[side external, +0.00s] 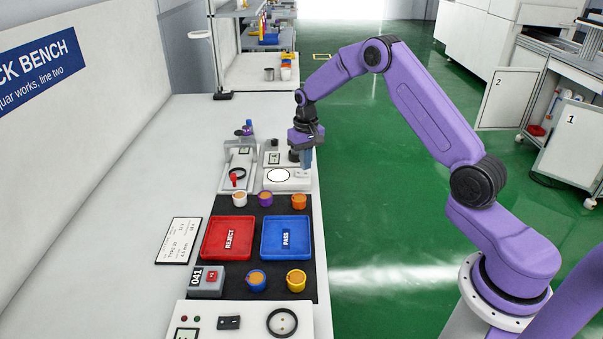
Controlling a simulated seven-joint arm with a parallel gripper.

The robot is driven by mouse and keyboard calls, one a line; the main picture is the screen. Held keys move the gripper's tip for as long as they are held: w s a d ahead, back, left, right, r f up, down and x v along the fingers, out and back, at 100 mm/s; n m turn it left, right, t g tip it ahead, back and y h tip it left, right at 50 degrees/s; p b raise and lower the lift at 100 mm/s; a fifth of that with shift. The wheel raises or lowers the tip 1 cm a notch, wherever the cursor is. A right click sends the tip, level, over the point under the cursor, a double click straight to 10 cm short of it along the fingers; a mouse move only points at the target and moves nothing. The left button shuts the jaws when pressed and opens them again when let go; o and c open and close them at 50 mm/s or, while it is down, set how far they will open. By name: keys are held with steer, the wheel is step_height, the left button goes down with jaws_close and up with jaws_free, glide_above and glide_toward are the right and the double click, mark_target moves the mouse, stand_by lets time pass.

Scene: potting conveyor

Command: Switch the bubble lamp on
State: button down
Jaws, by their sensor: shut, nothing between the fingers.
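My gripper (306,170) points down at the far end of the bench, with its fingers shut and nothing between them. It is over the right part of a low white box with a round white disc (279,175) on top. This box may be the bubble lamp, but no label shows it. The disc looks bright white; I cannot tell whether it is lit. Any switch on the box is too small to see or hidden behind my gripper. I cannot tell whether the fingertips touch the box.
A grey fixture with a red knob (234,180) stands left of the box. In front lie a black mat, a red REJECT tray (208,239), a blue PASS tray (267,241) and several filled cups. A white control panel (253,307) is nearest.

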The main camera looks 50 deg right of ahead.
mark_target(305, 173)
steer(key=shift+r, duration=2.7)
steer(key=shift+a, duration=0.1)
steer(key=s+a+r+n, duration=0.4)
steer(key=s+a, duration=0.4)
steer(key=s+a+r+n, duration=0.3)
steer(key=s+a+r, duration=0.1)
steer(key=s+a, duration=0.45)
steer(key=s+d+n, duration=0.1)
steer(key=s+n, duration=0.7)
steer(key=s, duration=1.7)
steer(key=shift+d+r+n, duration=0.15)
steer(key=shift+d+n, duration=0.1)
steer(key=shift+n, duration=0.05)
